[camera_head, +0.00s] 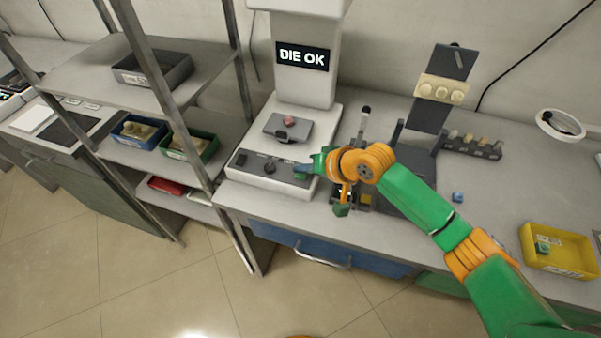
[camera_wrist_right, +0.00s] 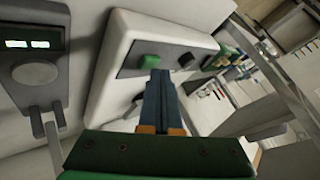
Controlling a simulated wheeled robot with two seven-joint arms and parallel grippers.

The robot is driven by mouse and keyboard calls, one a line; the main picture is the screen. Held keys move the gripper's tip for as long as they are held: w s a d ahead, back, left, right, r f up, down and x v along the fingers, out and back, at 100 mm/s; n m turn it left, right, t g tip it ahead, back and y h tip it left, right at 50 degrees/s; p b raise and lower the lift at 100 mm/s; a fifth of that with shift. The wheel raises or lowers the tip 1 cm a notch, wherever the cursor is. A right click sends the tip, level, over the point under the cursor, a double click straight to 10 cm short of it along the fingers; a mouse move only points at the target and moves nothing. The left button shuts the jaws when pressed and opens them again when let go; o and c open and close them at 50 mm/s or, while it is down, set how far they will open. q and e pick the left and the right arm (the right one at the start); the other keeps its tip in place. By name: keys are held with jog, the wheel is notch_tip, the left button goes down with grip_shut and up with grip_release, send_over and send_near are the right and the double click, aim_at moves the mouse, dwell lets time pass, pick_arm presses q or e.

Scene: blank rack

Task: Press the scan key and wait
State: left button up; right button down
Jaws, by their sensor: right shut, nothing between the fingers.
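The white scanner machine (camera_head: 305,85) stands on the bench, and its screen (camera_head: 303,56) reads "DIE OK". A small reddish piece (camera_head: 289,120) lies on its grey stage (camera_head: 287,129). On the dark front panel (camera_head: 262,165) is a green key (camera_head: 300,176), also in the right wrist view (camera_wrist_right: 150,62). My right gripper (camera_head: 306,169) is shut and empty, with its tips at the green key. In the right wrist view the fingertips (camera_wrist_right: 158,76) overlap the key's edge; I cannot tell whether they press it. My left gripper is not in view.
A metal rack (camera_head: 165,97) with bins stands close to the left. Right of the scanner are a dark stand (camera_head: 428,115), a small blue piece (camera_head: 457,197) and a yellow bin (camera_head: 558,262). The bench between stand and yellow bin is mostly clear.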

aim_at(303, 178)
jog(key=shift+f, duration=0.5)
dwell(0.5)
jog(key=shift+r+p, duration=0.9)
jog(key=shift+p, duration=0.05)
notch_tip(303, 178, up, 5)
jog(key=p, duration=0.6)
jog(key=shift+r, duration=0.15)
